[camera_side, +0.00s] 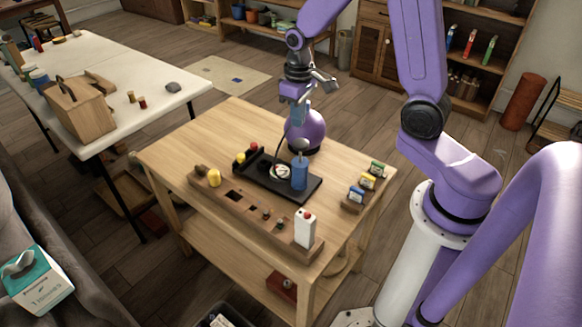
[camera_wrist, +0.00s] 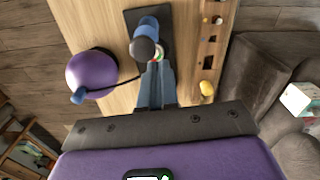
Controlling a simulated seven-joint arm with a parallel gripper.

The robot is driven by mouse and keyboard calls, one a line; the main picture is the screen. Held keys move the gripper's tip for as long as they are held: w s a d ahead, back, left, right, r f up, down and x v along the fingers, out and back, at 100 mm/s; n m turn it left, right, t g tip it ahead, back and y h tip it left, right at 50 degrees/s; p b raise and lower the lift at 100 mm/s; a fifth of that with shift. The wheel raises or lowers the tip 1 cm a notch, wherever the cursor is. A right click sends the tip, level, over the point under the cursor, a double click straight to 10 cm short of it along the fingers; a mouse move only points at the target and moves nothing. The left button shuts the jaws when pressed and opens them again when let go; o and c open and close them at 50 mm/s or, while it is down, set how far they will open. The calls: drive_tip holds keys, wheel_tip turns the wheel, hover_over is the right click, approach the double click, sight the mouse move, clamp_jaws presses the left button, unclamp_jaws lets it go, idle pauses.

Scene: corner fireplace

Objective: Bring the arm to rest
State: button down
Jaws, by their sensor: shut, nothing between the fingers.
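My gripper (camera_side: 301,112) is above the wooden table (camera_side: 240,119), pointing down, with the purple round object behind or below it in the side view. In the wrist view my gripper's blue-grey fingers (camera_wrist: 157,80) are together with nothing held between them. The fingers appear close to a dark-topped blue cylinder (camera_wrist: 148,31); I cannot tell the exact height gap. In the side view this blue cylinder (camera_side: 300,173) stands upright on a black tray (camera_side: 262,180).
The purple round object (camera_side: 312,134) has a dark cable. Small boxes (camera_side: 367,181) sit at the right. A white table (camera_side: 150,66) stands left; a grey sofa (camera_side: 60,250) is front left.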

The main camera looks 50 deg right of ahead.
drive_tip(key=s+a+r+n, duration=0.55)
drive_tip(key=s+a, duration=0.35)
drive_tip(key=s, duration=0.3)
drive_tip(key=s+r+n, duration=0.1)
drive_tip(key=s+n, duration=0.4)
drive_tip(key=s, duration=0.7)
drive_tip(key=shift+s+a+r+n, duration=0.2)
drive_tip(key=shift+a+r+n, duration=0.15)
drive_tip(key=shift+r, duration=0.05)
